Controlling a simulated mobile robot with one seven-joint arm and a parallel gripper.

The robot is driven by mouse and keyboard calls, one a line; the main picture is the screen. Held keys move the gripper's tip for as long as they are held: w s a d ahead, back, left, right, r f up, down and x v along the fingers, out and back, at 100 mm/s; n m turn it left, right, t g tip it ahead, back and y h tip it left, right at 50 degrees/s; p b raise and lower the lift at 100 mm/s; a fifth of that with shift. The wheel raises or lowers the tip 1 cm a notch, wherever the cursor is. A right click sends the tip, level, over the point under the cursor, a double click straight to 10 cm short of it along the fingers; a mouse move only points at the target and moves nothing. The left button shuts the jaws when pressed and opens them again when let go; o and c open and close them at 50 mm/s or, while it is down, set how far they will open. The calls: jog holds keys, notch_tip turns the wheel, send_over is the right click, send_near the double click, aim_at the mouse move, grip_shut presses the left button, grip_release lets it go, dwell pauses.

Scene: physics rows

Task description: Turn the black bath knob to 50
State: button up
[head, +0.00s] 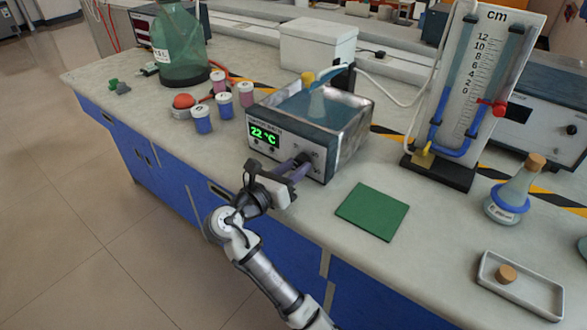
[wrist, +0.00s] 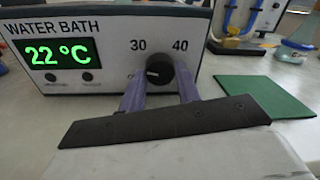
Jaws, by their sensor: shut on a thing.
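The water bath (head: 330,145) stands on the bench, with its front panel facing me. Its green display (wrist: 50,54) reads 22 °C. The black bath knob (wrist: 157,69) is on the right part of the panel, below and between the marks 30 and 40. A short white mark shows on the left part of its face; the exact setting is hard to read. My gripper (head: 298,163) reaches the panel from the front and is shut on the knob, with one purple finger on each side. In the wrist view the fingers (wrist: 160,82) hide any lower scale marks.
A green mat (head: 372,211) lies right of the bath. Several small jars (head: 202,118) and a green bottle (head: 180,48) stand to its left. A manometer board (head: 480,75), a corked flask (head: 511,195) and a white tray (head: 520,287) are further right.

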jog(key=m, duration=0.2)
jog(key=shift+a+m, duration=0.1)
jog(key=shift+m, duration=0.3)
jog(key=m, duration=0.3)
jog(key=shift+y, duration=0.3)
jog(key=shift+s+m, duration=0.1)
jog(key=shift+m, duration=2.6)
jog(key=o, duration=1)
jog(key=shift+c, duration=0.2)
jog(key=shift+r, duration=0.1)
jog(key=v, duration=1.3)
jog(key=shift+s+r, duration=0.2)
jog(key=shift+s, duration=0.15)
